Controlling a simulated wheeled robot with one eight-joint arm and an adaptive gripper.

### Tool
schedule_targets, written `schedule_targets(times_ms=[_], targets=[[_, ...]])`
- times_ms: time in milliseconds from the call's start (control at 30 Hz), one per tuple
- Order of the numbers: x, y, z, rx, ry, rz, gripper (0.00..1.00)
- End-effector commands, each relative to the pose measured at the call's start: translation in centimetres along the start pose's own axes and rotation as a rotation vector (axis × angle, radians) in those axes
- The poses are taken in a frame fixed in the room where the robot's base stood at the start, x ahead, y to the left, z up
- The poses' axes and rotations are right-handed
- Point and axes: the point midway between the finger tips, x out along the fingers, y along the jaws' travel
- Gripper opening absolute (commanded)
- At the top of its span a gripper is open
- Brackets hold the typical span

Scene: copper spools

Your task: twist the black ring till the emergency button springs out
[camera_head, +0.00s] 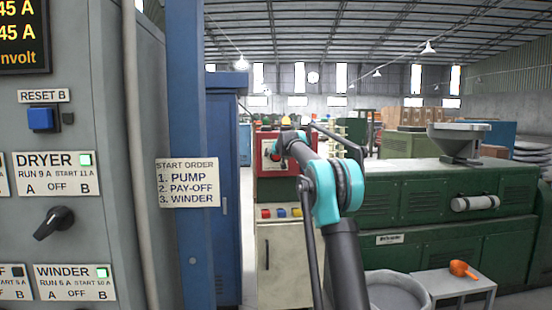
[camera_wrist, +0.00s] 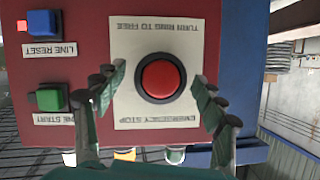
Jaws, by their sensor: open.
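The emergency button (camera_wrist: 161,78) is a round red cap in the wrist view. The black ring (camera_wrist: 138,83) surrounds its base, on a pale plate (camera_wrist: 128,40) lettered "EMERGENCY STOP" and "TURN RING TO FREE", upside down in this view. My gripper (camera_wrist: 158,84) is open, with one finger left and one right of the ring. The fingers look apart from the ring; their exact depth is unclear. In the head view my arm reaches to the red panel (camera_head: 266,187), and its end covers most of the button.
On the same panel are a blue LINE RESET button (camera_wrist: 45,23) beside a lit red lamp (camera_wrist: 22,26), and a green LINE START button (camera_wrist: 49,98) near my left finger. A pale cabinet (camera_head: 281,262) stands below. A green machine (camera_head: 400,215) stands to the right.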

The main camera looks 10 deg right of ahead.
Motion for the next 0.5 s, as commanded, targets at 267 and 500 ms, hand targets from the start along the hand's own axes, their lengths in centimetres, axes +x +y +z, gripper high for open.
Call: schedule_targets(times_ms=[267, 500], targets=[[1.25, -0.02, 0.02, 0.0, 0.0, 0.0, 0.7], [1.25, -0.01, 0.03, 0.0, 0.0, 0.0, 0.69]])
